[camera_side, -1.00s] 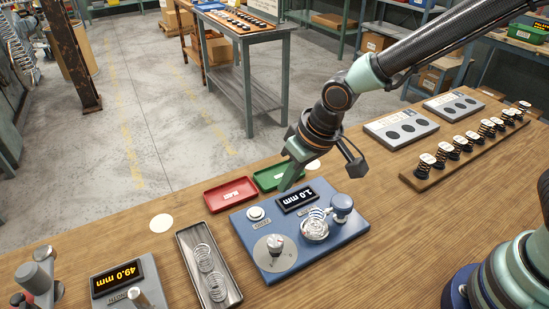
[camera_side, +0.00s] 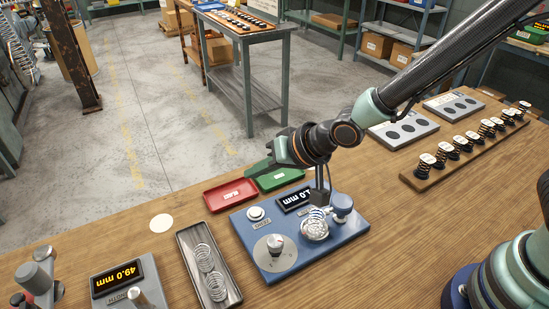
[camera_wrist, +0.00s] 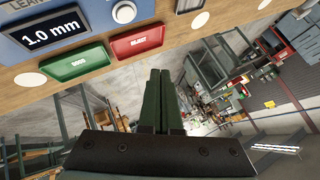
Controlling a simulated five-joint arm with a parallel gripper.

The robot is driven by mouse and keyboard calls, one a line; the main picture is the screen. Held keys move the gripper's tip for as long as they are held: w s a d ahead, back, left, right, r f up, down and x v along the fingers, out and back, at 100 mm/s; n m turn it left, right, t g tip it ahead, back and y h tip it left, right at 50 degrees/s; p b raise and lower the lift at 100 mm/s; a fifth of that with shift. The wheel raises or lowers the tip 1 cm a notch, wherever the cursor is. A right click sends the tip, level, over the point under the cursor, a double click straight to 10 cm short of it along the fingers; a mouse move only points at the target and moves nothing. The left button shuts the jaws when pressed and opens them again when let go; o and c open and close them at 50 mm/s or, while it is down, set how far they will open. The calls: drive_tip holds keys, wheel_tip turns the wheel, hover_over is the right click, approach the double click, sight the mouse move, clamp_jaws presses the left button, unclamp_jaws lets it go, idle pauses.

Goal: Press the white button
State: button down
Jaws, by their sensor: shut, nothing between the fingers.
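The white button (camera_side: 256,213) is a round cap on the left back corner of the blue coiler panel (camera_side: 246,240). It also shows in the wrist view (camera_wrist: 123,12) at the top edge. My gripper (camera_side: 248,173) is shut and empty. It points left, almost level, in the side view, above the trays and apart from the button. In the wrist view its closed fingers (camera_wrist: 159,75) point up the picture, to the right of and below the button. The panel's display (camera_wrist: 52,32) reads 1.0 mm; my wrist part hides some of it in the side view.
A red tray (camera_side: 230,194) and a green tray (camera_side: 279,179) lie behind the panel. The panel carries a dial knob (camera_side: 275,242), a coil (camera_side: 315,225) and a blue-grey knob (camera_side: 342,202). A metal tray of springs (camera_side: 208,265) lies left, beside a 49.0 mm gauge (camera_side: 118,280).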

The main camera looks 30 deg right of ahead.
sight(259, 215)
drive_tip(key=shift+f, duration=4.4)
drive_tip(key=shift+f, duration=0.1)
drive_tip(key=shift+a+f, duration=0.1)
drive_tip(key=shift+f, duration=0.2)
drive_tip(key=shift+f, duration=0.4)
drive_tip(key=shift+r, duration=0.8)
wheel_tip(259, 215, up, 5)
